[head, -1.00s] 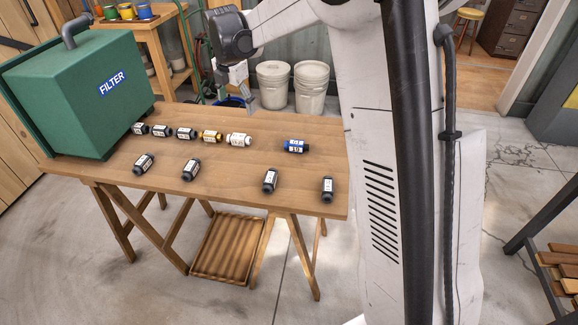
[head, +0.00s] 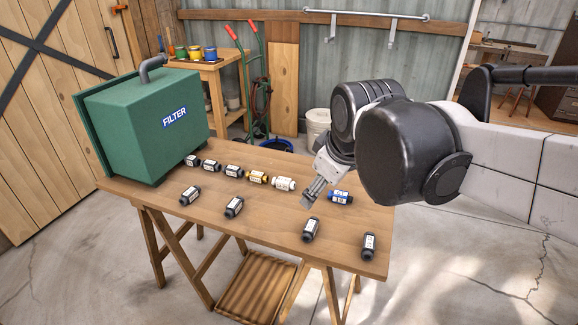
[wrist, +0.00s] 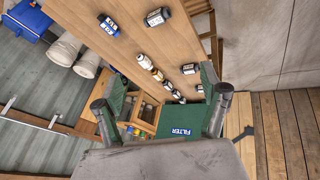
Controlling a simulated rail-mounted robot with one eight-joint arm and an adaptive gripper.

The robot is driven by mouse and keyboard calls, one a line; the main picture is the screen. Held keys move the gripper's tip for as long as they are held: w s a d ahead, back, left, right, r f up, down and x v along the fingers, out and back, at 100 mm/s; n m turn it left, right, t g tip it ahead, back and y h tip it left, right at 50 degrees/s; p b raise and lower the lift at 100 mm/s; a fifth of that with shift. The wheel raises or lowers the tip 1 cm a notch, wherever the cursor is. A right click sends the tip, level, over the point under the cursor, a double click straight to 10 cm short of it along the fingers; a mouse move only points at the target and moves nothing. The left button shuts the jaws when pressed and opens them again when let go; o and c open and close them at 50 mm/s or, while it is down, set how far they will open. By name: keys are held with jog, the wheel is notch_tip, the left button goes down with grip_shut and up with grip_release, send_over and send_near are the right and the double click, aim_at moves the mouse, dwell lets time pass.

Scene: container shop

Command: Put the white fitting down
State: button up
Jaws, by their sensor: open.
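The white fitting (head: 283,184) lies on the wooden table (head: 262,222) in the back row, between a yellow-banded fitting (head: 257,177) and a blue fitting (head: 340,197). My gripper (head: 309,196) is open and empty, above the table, to the right of the white fitting and apart from it. In the wrist view the white fitting (wrist: 144,62) shows ahead, between and beyond the two spread fingers (wrist: 162,100), with nothing held between them.
Several black fittings stand in the back row and the front row, including one just in front of my gripper (head: 310,229). A green filter box (head: 145,125) fills the table's left end.

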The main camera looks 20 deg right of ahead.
jog(key=s+f+m+t, duration=0.1)
jog(key=s+f+m, duration=0.3)
jog(key=s, duration=0.5)
jog(key=m, duration=0.2)
jog(key=shift+s+f+m, duration=0.15)
jog(key=shift+f+m, duration=0.05)
jog(key=shift+m, duration=0.2)
